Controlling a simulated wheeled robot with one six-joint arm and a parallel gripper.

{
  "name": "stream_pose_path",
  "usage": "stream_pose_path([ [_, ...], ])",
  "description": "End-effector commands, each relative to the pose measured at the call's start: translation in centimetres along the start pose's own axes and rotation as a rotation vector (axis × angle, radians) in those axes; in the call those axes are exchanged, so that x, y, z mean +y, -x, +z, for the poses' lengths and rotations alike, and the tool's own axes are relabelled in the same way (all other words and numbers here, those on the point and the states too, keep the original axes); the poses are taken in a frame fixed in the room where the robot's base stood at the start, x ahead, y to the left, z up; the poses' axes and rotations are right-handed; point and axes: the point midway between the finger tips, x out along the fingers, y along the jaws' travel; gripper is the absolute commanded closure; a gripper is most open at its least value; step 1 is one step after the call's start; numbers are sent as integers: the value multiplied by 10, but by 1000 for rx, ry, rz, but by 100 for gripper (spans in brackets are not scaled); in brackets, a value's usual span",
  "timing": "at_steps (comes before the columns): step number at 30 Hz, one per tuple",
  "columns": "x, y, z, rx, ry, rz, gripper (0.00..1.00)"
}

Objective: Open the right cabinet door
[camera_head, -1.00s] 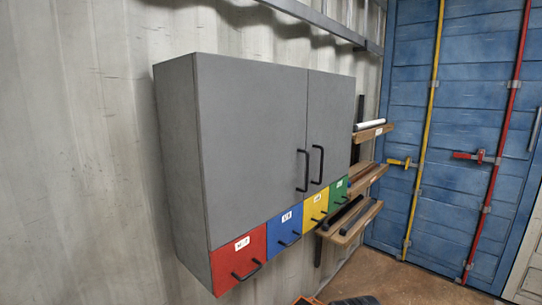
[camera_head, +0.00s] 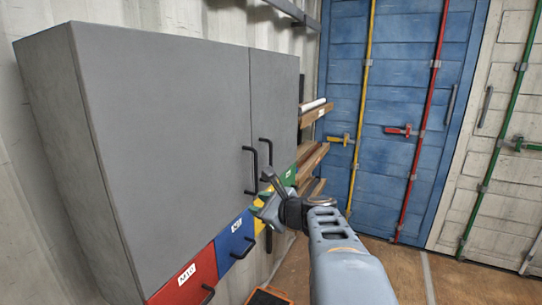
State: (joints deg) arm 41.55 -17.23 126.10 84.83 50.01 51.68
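The grey wall cabinet fills the left and middle of the view, with both doors shut. The right cabinet door (camera_head: 280,100) is the narrower one. Its black bar handle (camera_head: 270,155) is upright near the seam, beside the left door's handle (camera_head: 250,170). My gripper (camera_head: 260,193) is in front of the cabinet, at the lower end of the right door's handle. Its fingers look spread apart, with nothing seen between them. The gripper hides part of the drawers and the lower end of that handle. Whether it touches the handle cannot be told.
Red (camera_head: 190,283), blue (camera_head: 234,240), yellow (camera_head: 259,222) and green (camera_head: 288,177) drawers with black handles run below the doors. Wooden shelves (camera_head: 313,117) stand just right of the cabinet. A blue container door (camera_head: 390,100) is behind. An orange-edged dark object (camera_head: 268,297) lies low in front.

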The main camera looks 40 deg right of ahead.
Motion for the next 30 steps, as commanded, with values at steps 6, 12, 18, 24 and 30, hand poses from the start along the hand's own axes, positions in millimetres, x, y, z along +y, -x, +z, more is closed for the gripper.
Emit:
stream_pose_path([
  [6,-86,35,0,-141,-383,-267,64],
  [12,-114,40,1,-202,-494,-342,64],
  [18,-127,10,5,-203,-501,-343,64],
  [24,-142,-26,9,-202,-499,-344,64],
  [30,-152,-56,12,-201,-497,-343,64],
])
